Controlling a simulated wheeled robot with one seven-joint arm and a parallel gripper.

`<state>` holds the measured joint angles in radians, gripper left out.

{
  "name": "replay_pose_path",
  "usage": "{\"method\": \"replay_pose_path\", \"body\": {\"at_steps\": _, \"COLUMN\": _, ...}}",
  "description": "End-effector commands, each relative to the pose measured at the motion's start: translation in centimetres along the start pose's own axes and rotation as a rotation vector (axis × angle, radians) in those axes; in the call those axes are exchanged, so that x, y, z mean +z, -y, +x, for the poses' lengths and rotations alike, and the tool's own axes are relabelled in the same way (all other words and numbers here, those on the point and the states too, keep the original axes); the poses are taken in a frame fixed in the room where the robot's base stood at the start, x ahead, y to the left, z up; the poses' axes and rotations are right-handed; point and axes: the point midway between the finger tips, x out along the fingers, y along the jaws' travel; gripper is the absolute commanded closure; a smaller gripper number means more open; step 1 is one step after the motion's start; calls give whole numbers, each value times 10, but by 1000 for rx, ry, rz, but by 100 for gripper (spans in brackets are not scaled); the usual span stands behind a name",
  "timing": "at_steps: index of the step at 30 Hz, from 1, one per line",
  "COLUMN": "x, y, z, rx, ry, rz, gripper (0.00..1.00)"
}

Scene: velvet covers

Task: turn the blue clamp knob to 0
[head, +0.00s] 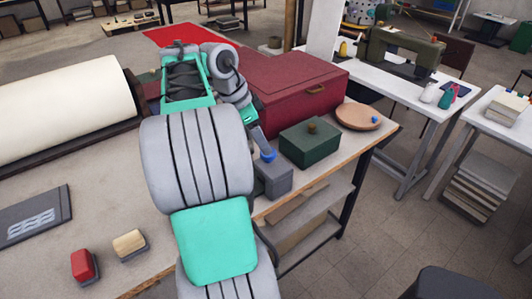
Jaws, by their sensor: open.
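The blue clamp knob (268,156) sits on top of a small grey box (273,182) near the right front edge of the workbench. My gripper (262,143) is just above the knob and reaches down to it from the upper left. It is open, and part of it is hidden by my own arm. I cannot tell whether its fingers touch the knob or stand on both sides of it. No dial mark or number on the knob is readable from here.
A dark green box (309,143) with a brass-coloured knob stands close to the right of the grey box. A round wooden plate (358,117) with a small blue piece lies beyond it. A large dark red case (292,90) stands behind. The workbench (165,252) edge is close in front.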

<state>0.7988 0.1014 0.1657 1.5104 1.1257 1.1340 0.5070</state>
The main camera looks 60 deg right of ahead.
Motion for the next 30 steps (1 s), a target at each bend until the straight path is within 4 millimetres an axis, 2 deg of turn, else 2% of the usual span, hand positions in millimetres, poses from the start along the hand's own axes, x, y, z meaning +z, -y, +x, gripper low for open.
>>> {"method": "replay_pose_path", "body": {"at_steps": 1, "x": 1, "y": -1, "z": 16, "rx": 2, "ry": -1, "rz": -1, "gripper": 36}}
{"method": "replay_pose_path", "body": {"at_steps": 6, "x": 1, "y": 0, "z": 41, "rx": 0, "ry": -1, "rz": -3, "gripper": 36}}
{"method": "replay_pose_path", "body": {"at_steps": 9, "x": 1, "y": 0, "z": 48, "rx": 0, "ry": -1, "rz": -5, "gripper": 36}}
{"method": "replay_pose_path", "body": {"at_steps": 16, "x": 0, "y": 0, "z": 48, "rx": -2, "ry": -1, "rz": -5, "gripper": 36}}
{"method": "replay_pose_path", "body": {"at_steps": 30, "x": 1, "y": 0, "z": 47, "rx": -2, "ry": -1, "rz": -6, "gripper": 74}}
